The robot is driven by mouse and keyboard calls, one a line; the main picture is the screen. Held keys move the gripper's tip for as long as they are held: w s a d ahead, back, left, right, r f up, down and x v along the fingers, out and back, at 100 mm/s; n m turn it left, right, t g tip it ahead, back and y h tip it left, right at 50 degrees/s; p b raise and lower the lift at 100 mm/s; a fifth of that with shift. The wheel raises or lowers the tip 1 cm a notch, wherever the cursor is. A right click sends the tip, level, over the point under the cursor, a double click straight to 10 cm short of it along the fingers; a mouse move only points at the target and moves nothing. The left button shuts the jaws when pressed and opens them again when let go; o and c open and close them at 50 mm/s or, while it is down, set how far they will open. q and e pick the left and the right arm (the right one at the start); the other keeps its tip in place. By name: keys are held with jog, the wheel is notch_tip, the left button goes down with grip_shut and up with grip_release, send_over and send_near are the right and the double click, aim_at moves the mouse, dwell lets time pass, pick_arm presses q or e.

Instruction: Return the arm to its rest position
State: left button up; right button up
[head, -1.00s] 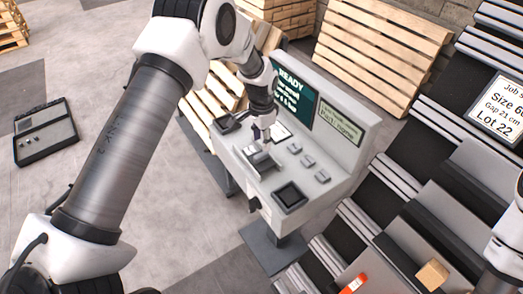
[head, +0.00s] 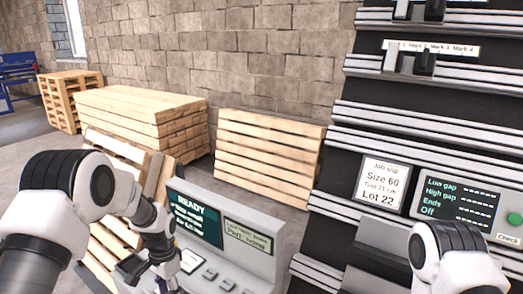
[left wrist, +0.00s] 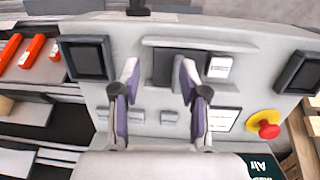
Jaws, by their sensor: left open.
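My left arm (head: 110,195) reaches in from the left over the grey console (head: 262,268) in the head view. Its wrist (head: 157,240) points down at the panel, and the fingertips are cut off or hard to make out at the bottom edge. In the left wrist view my left gripper (left wrist: 158,75) is open, with its two purple-lined fingers apart and nothing between them. The fingers hang over the console panel (left wrist: 255,55), near a dark recessed slot (left wrist: 165,66). My right arm (head: 455,262) shows at the lower right of the head view, with its gripper out of frame.
The console has a READY screen (head: 195,215) and a red button on a yellow base (left wrist: 265,125). Pallet stacks (head: 140,118) and a leaning pallet (head: 268,155) stand behind. A dark rack (head: 415,130) with a job slip (head: 381,185) and a gap display (head: 465,205) fills the right.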

pick_arm(q)
jog(key=s+d+f+n+g+b, duration=0.1)
jog(key=s+d+f+g+b, duration=0.15)
jog(key=s+f, duration=1.65)
jog(key=s+f+n+t+b, duration=0.1)
jog(key=s+n+t, duration=0.3)
jog(key=s, duration=0.9)
jog(key=shift+f+n+b, duration=0.15)
jog(key=shift+n+b, duration=0.4)
jog(key=shift+n, duration=0.25)
jog(key=shift+s, duration=0.1)
